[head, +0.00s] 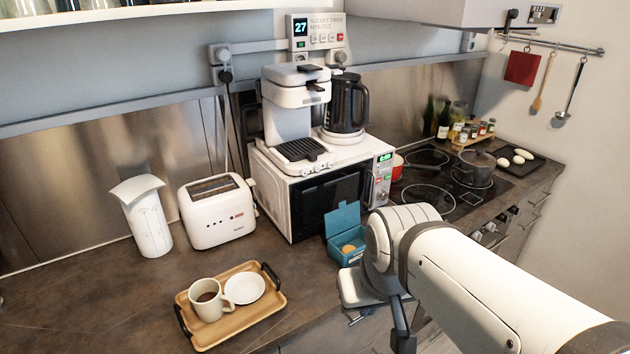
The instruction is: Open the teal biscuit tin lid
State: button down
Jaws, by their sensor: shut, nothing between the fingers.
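The teal biscuit tin (347,257) stands at the counter's front edge, in front of the microwave. Its teal lid (343,219) is raised, standing up at the back of the tin. Round tan biscuits (350,247) show inside. My gripper (356,318) is in front of and below the tin, beyond the counter edge, apart from the lid. It is shut and empty. My arm comes in from the lower right and its wrist hides the right side of the tin.
A white microwave (318,192) with a coffee maker (292,105) and a dark kettle (346,103) on top stands behind the tin. A wooden tray (238,317) with a mug and saucer is at left. The hob (428,198) lies to the right.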

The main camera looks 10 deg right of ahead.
aim_at(345, 218)
jog(key=k, duration=1.05)
jog(key=z, duration=0.3)
jog(key=i, duration=1.7)
jog(key=u, duration=0.3)
